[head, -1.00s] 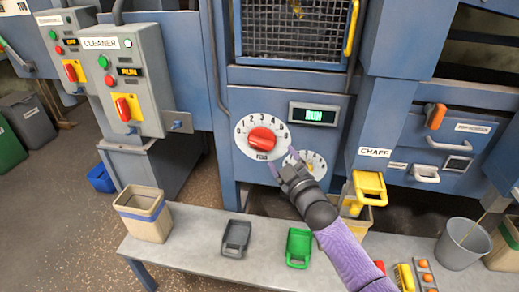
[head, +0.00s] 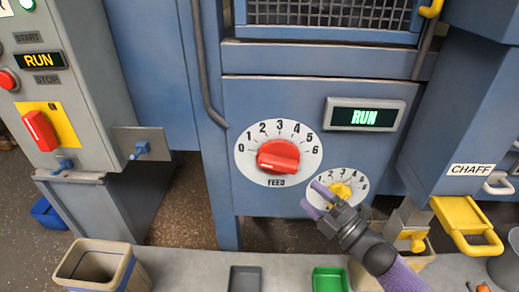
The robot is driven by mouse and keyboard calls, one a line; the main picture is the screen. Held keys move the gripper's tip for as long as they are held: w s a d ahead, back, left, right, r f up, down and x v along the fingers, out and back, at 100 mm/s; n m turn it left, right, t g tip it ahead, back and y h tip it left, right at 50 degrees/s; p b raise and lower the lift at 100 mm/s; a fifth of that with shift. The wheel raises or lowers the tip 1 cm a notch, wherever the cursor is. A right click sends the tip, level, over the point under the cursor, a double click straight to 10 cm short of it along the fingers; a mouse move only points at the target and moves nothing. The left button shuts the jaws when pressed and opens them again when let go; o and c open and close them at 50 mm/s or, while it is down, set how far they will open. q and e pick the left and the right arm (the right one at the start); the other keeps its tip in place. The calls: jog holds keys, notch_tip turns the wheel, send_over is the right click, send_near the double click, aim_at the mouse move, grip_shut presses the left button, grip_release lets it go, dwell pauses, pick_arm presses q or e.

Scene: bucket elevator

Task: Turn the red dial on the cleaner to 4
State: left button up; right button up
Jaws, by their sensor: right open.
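The red dial (head: 278,156) sits on a round white scale plate (head: 250,167) marked 0 to 6, on the blue machine front. Its raised bar lies nearly level, with a slight tilt; I cannot tell for sure which number it points to. The 4 is at the upper right of the scale. My right gripper (head: 316,199) is open and empty, below and right of the red dial, apart from it. Its fingers overlap the left edge of the smaller yellow dial's plate (head: 355,192) in the picture; contact cannot be told. My left gripper is not in view.
The grey control box (head: 90,125) with a red switch (head: 40,131) stands at left. A bench (head: 205,264) below holds a beige bin (head: 121,272) and a green tray (head: 329,281).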

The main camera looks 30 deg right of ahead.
aim_at(282, 169)
jog(key=b+x, duration=0.2)
jog(key=x, duration=0.6)
jog(key=shift+w, duration=0.35)
jog(key=shift+w+a+r, duration=0.15)
jog(key=shift+w+r, duration=0.05)
jog(key=shift+w, duration=0.4)
jog(key=c, duration=1)
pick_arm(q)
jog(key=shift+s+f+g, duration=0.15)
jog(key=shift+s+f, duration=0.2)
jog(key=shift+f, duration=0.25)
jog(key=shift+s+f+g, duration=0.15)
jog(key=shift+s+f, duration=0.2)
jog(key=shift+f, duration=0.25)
